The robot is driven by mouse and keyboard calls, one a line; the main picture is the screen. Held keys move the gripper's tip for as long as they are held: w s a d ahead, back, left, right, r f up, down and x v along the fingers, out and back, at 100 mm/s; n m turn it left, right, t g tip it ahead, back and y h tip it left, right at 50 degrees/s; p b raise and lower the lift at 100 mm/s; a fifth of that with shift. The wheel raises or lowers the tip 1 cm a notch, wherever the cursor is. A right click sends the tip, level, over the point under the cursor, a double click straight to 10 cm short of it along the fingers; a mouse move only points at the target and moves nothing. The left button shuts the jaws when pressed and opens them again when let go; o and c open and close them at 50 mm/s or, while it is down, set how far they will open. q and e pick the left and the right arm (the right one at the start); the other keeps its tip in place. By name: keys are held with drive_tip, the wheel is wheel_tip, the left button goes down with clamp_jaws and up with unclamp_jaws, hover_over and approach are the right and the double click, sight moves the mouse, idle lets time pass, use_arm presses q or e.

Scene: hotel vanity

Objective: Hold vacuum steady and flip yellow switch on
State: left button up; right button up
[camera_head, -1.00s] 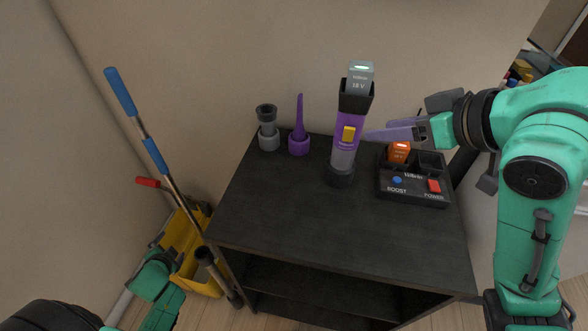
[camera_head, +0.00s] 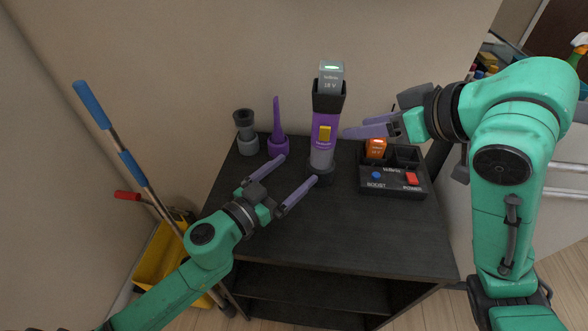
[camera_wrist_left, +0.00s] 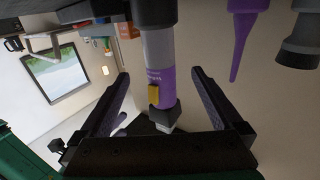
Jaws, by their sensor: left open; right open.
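The purple and grey handheld vacuum (camera_head: 322,130) stands upright on the dark cabinet top, with an 18 V battery (camera_head: 331,76) on its top. Its yellow switch (camera_head: 324,134) faces me; it also shows in the left wrist view (camera_wrist_left: 154,95). My left gripper (camera_head: 299,170) is open, in front of and left of the vacuum's lower part. In the left wrist view the vacuum appears between and beyond the open fingers (camera_wrist_left: 160,88), not gripped. My right gripper (camera_head: 366,128) is open, just right of the vacuum near switch height, its fingers pointing toward it and seemingly apart from it.
A charger base (camera_head: 395,183) with an orange battery (camera_head: 376,148) stands right of the vacuum. A purple nozzle (camera_head: 277,130) and a grey nozzle (camera_head: 246,131) stand at left. A blue-handled mop (camera_head: 105,125) leans left of the cabinet (camera_head: 340,230). The cabinet's front is clear.

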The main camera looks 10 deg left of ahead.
sight(330, 141)
use_arm(q)
drive_tip(key=x, duration=1.4)
drive_tip(key=shift+w+d, duration=0.2)
